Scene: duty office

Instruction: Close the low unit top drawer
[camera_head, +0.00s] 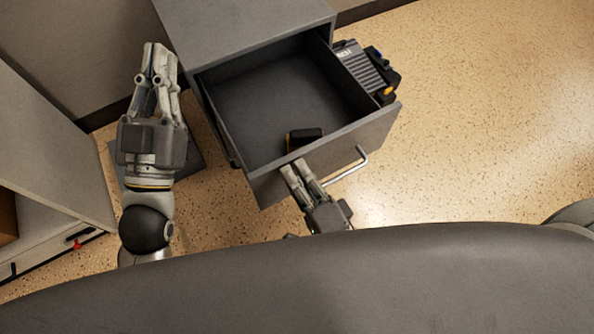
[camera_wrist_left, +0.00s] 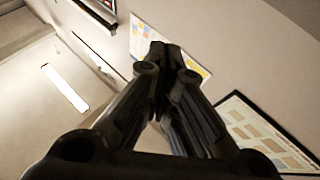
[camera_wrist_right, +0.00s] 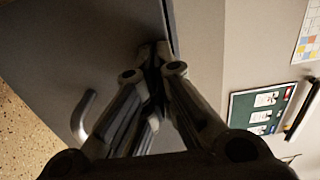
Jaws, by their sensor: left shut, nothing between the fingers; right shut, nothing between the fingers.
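The low unit (camera_head: 235,35) is a grey cabinet at the top middle of the head view. Its top drawer (camera_head: 270,108) is pulled out and shows its inside. The drawer front has a bar handle (camera_head: 346,169), which also shows in the right wrist view (camera_wrist_right: 86,115). My right gripper (camera_head: 291,170) is shut and empty, with its fingertips at the drawer front, left of the handle. I cannot tell whether they touch it. My left gripper (camera_head: 155,60) is shut and empty, raised left of the unit.
A small black and yellow object (camera_head: 305,138) lies in the drawer near its front. A grey and black device (camera_head: 366,68) shows beyond the drawer's right side. Another grey cabinet (camera_head: 50,165) stands at the left. The speckled floor (camera_head: 490,120) is clear at the right.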

